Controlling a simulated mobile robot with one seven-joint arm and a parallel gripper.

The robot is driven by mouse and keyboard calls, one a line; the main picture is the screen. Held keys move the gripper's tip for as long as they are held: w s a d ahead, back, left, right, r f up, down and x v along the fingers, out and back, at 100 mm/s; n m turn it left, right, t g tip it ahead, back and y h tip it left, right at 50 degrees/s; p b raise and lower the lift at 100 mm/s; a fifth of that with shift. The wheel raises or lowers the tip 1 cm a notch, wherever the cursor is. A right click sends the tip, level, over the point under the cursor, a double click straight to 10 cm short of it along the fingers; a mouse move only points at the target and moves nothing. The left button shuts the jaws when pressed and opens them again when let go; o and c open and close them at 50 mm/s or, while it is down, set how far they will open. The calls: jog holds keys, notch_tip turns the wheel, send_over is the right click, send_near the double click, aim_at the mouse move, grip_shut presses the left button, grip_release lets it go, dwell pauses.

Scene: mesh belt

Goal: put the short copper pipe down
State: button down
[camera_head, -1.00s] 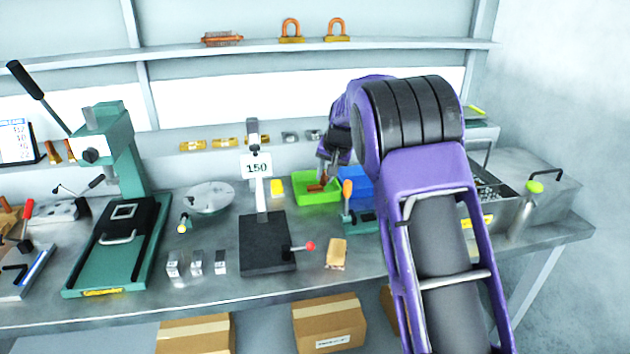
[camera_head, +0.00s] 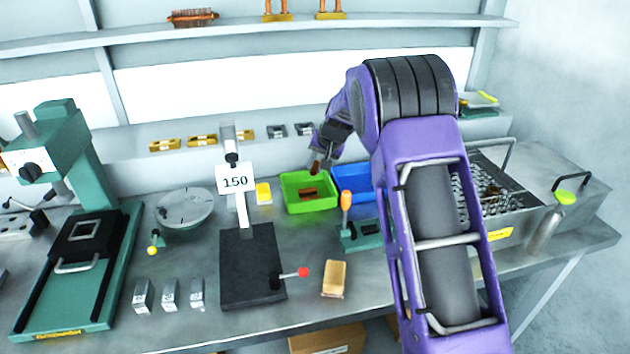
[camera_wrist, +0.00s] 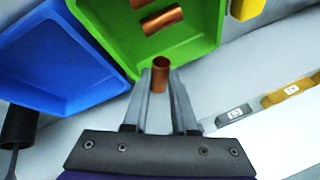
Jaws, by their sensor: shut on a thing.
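My gripper (camera_wrist: 160,84) is shut on a short copper pipe (camera_wrist: 160,76), which points out from between the fingertips. In the head view my gripper (camera_head: 318,163) and the pipe (camera_head: 316,167) are near the back rim of the green tray (camera_head: 310,207). In the wrist view the held pipe is at the edge of the green tray (camera_wrist: 115,30). More copper pieces (camera_wrist: 162,20) lie inside that tray, apart from the held one. How high the pipe is above the bench cannot be told.
A blue tray (camera_wrist: 50,60) stands beside the green one. A yellow block (camera_head: 263,193) is to its left. An orange-handled green tool (camera_head: 360,235) stands in front. Gold and grey blocks (camera_head: 202,140) line the ledge behind. Some bare bench lies in front.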

aim_at(314, 184)
jog(key=shift+f, duration=2.4)
jog(key=c, duration=1)
grip_release()
jog(key=v, duration=1.2)
